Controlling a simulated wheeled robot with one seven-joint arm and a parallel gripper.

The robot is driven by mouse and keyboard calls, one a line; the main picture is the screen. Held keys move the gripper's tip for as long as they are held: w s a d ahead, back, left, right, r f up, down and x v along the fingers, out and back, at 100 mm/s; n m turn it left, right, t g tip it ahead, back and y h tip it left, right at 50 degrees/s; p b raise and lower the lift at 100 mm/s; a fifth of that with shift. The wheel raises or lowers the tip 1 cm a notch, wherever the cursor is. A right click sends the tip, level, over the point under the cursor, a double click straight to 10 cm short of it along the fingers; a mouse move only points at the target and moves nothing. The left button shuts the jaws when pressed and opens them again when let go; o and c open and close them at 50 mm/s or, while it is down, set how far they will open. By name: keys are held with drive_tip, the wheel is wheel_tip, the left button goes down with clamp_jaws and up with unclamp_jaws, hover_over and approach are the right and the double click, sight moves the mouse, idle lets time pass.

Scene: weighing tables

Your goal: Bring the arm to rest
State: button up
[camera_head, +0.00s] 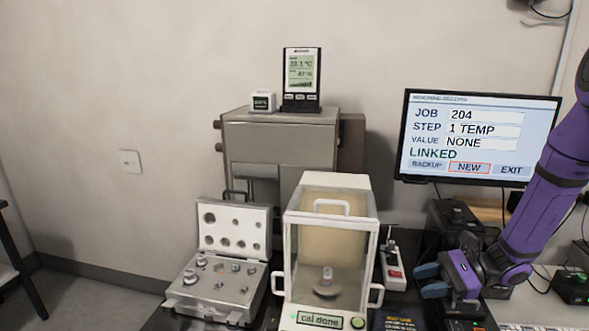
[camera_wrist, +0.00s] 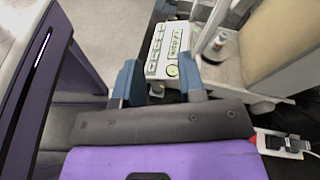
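My purple arm (camera_head: 560,160) comes in from the right edge of the head view, bent down in front of the monitor's right side. My gripper (camera_head: 428,281) hangs to the right of the glass-sided balance (camera_head: 330,184). In the wrist view its two blue fingers (camera_wrist: 160,85) stand apart with nothing between them, so it is open and empty. The balance's display (camera_head: 318,320) reads "cal done". A weight stands on the pan inside the balance. The wrist view shows the balance beyond the fingertips.
An open case of weights (camera_head: 218,285) lies left of the balance. A grey cabinet (camera_head: 280,135) bears a thermometer display (camera_head: 301,75). The monitor (camera_head: 478,135) reads "JOB 204", "STEP 1 TEMP", "VALUE NONE", "LINKED". A small red-and-white device (camera_head: 393,270) stands between balance and gripper. A keyboard lies at lower right.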

drive_tip(key=s+r+n+t+h, duration=0.2)
drive_tip(key=s+r+n+h, duration=0.5)
drive_tip(key=s+r, duration=0.3)
drive_tip(key=s+d+r+n+t+h, duration=0.1)
drive_tip(key=s+r+n+t+h, duration=0.1)
drive_tip(key=s+r+n+h, duration=0.6)
wheel_tip(320, 180, up, 8)
drive_tip(key=shift+s+f+t, duration=0.25)
drive_tip(key=shift+s+t, duration=0.15)
drive_tip(key=shift+s, duration=0.55)
